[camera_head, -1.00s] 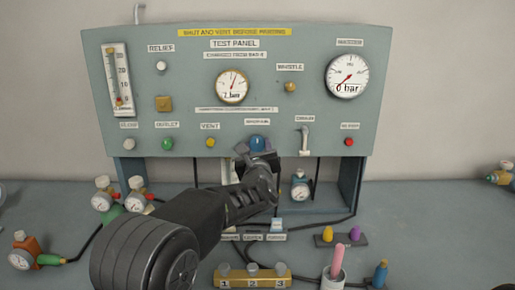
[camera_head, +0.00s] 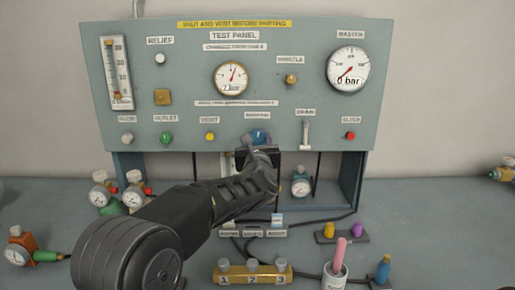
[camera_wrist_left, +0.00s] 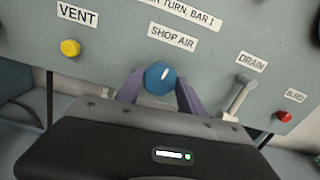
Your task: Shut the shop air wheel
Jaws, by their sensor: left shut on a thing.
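The shop air wheel is a blue round knob with a white mark, low in the middle of the grey-green test panel. In the left wrist view the wheel (camera_wrist_left: 159,77) sits under the SHOP AIR label, its white mark tilted slightly right of upright. My left gripper (camera_wrist_left: 159,88) has a purple finger on each side of the wheel and is shut on it. In the head view my left gripper (camera_head: 258,142) reaches up to the panel and covers the wheel's lower part; the wheel's top (camera_head: 258,135) shows. My right gripper is not in view.
The yellow vent button (camera_head: 210,136) is left of the wheel, the drain lever (camera_head: 305,135) and red bleed button (camera_head: 350,135) right. The middle gauge (camera_head: 231,78) and master gauge (camera_head: 348,67) are above. Gauges, bottles and a numbered yellow block (camera_head: 252,275) stand on the bench.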

